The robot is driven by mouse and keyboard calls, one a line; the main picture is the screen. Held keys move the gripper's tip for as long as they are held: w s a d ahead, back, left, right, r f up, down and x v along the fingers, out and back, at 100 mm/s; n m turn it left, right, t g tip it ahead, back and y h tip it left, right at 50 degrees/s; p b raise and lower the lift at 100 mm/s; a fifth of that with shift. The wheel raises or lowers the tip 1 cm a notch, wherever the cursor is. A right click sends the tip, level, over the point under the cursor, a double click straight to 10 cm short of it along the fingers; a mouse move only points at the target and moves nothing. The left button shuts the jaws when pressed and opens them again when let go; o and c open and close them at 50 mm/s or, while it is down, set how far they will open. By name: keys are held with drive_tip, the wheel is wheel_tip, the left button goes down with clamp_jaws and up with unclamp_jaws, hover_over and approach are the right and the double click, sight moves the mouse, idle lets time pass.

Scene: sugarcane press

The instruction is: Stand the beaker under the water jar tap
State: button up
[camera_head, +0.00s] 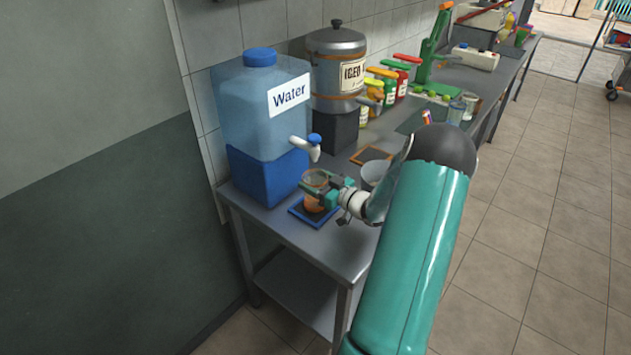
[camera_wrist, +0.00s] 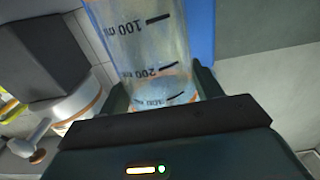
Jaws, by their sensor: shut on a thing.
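The clear beaker (camera_head: 315,182) stands upright in my gripper (camera_head: 322,194), just below the water jar tap (camera_head: 305,147) in the head view. In the wrist view the beaker (camera_wrist: 150,45) shows dark volume marks and sits between the two fingers of my gripper (camera_wrist: 162,92), which is shut on it. The water jar (camera_head: 262,105) is translucent blue with a blue cap and a "Water" label, on a blue stand. A dark blue-edged mat (camera_head: 297,212) lies under the beaker. I cannot tell whether the beaker's base touches the mat.
A steel urn (camera_head: 335,65) on a dark stand is beside the jar. A brown-edged mat (camera_head: 371,154) and a metal container (camera_head: 374,172) are close behind my gripper. Coloured bottles (camera_head: 400,75) and a green press (camera_head: 432,45) stand farther along the steel table (camera_head: 340,245). The table's front-left corner is bare.

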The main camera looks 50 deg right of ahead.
drive_tip(key=shift+f, duration=0.2)
drive_tip(key=o, duration=1.2)
drive_tip(key=shift+r, duration=0.2)
drive_tip(key=s, duration=0.8)
drive_tip(key=s+d, duration=0.1)
drive_tip(key=s, duration=0.3)
